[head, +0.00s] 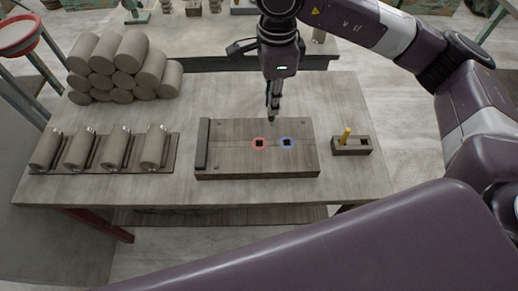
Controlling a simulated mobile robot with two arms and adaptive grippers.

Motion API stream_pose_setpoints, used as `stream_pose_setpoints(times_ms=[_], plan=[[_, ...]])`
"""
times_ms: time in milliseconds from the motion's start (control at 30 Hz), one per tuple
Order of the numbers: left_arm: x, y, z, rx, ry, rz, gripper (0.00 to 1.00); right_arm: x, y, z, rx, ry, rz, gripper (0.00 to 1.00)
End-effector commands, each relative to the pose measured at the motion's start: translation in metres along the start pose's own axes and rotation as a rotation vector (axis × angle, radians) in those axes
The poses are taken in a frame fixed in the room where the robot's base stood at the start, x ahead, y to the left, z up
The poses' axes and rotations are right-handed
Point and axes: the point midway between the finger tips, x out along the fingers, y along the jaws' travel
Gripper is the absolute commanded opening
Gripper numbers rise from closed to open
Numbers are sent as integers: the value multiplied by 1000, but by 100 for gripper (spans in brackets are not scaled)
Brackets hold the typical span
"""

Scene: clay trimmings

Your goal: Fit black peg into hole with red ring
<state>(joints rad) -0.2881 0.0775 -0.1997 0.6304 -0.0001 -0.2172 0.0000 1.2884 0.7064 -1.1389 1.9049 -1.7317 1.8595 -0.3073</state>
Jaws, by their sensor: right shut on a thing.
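My right gripper (273,108) is above the far edge of the wooden board (225,155), shut on a dark, thin piece that looks like the black peg (271,117). The fingers cover most of the peg, and its tip points down. The board has a square hole with a red ring (259,143) and, to its right, a square hole with a blue ring (287,142). Both holes look empty. The peg tip appears behind the holes, between them sideways and slightly nearer the red ring. My left gripper is not in view.
Clay rolls (118,65) are stacked at the back left. A rack (100,170) with several clay cylinders lies at the front left. A dark bar (200,145) runs along the board's left end.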

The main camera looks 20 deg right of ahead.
Motion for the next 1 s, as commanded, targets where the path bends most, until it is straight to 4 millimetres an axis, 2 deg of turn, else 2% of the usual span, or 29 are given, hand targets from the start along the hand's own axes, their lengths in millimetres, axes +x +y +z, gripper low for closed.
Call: stream_pose_setpoints(times_ms=[100, 300, 500, 667, 767, 1000], plan=[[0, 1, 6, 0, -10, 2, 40, -2, -11, 7, 274, -1, 7, 0], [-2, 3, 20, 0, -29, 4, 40, -3, -28, 16, 715, 5, 19, 0], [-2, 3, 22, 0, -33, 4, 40, -4, -37, 21, 1012, 14, 28, 0], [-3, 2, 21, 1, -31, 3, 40, -1, -39, 22, 1110, 20, 32, 0], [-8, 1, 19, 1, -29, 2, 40, 12, -38, 22, 1125, 22, 34, 0], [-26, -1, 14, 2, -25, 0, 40, 74, -35, 22, 1123, 25, 35, 0]])
